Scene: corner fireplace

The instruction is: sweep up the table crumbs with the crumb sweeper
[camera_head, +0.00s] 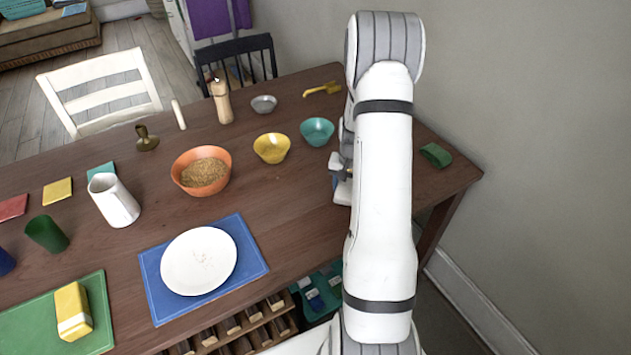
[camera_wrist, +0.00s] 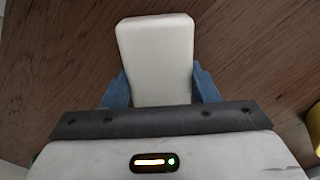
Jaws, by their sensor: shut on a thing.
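My gripper is shut on a cream-white, rounded block, likely the crumb sweeper (camera_wrist: 156,50). In the wrist view the blue fingers of my gripper (camera_wrist: 160,88) press on its two sides, and it lies over the brown wood of the table. In the head view my gripper (camera_head: 342,178) is at the right part of the table (camera_head: 300,215), mostly hidden behind my arm. Only a pale bit of the held thing shows there. I cannot tell whether it touches the table.
Near my gripper stand a teal bowl (camera_head: 317,131), a yellow bowl (camera_head: 271,148) and an orange bowl (camera_head: 201,172) of brown grains. A green block (camera_head: 436,155) lies at the right end. A blue placemat (camera_head: 256,262) lies in front; bare wood separates it from my gripper.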

